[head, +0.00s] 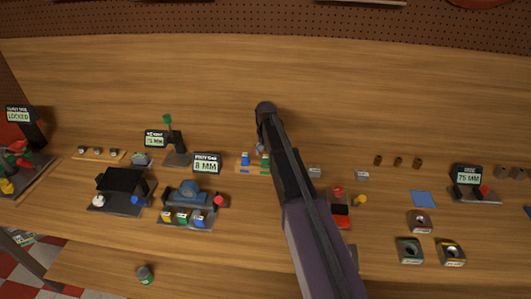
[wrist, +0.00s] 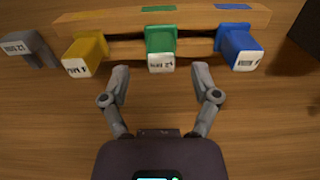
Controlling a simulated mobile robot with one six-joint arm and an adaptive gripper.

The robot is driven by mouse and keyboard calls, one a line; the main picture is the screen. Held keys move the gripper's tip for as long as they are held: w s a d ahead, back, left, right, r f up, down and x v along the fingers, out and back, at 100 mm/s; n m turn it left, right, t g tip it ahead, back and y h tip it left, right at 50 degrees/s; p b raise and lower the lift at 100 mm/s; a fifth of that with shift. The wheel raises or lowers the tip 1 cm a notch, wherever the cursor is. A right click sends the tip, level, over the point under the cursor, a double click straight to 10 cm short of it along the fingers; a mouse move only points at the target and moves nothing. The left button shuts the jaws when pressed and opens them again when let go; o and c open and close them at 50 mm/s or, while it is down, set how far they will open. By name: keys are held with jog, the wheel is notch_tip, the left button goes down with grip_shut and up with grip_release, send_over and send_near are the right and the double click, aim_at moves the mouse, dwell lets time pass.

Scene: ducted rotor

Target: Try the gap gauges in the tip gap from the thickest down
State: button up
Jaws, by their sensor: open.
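In the wrist view, a yellow gauge (wrist: 84,52), a green gauge (wrist: 160,46) and a blue gauge (wrist: 239,46) sit in a row at a wooden rack (wrist: 190,20) with matching colour strips. Their white end labels are too small to read surely. My gripper (wrist: 160,80) is open and empty, its fingers spread just short of the green gauge and apart from it. In the head view, the rack (head: 243,171) is partly hidden by my arm, with the blue gauge (head: 245,158) showing at its left. I cannot make out the rotor's tip gap.
A display reading 8 MM (head: 206,163) stands left of the rack, behind a blue-domed fixture (head: 188,193) with yellow, green and blue blocks. A grey labelled block (wrist: 30,48) lies beside the yellow gauge. Bare wood lies behind the rack in the head view.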

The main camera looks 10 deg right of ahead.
jog(key=shift+r+p, duration=2.2)
jog(key=shift+r, duration=0.3)
jog(key=s+n, duration=0.3)
jog(key=s, duration=2.6)
jog(key=shift+a+f+n, duration=0.15)
jog(key=shift+a+n, duration=0.15)
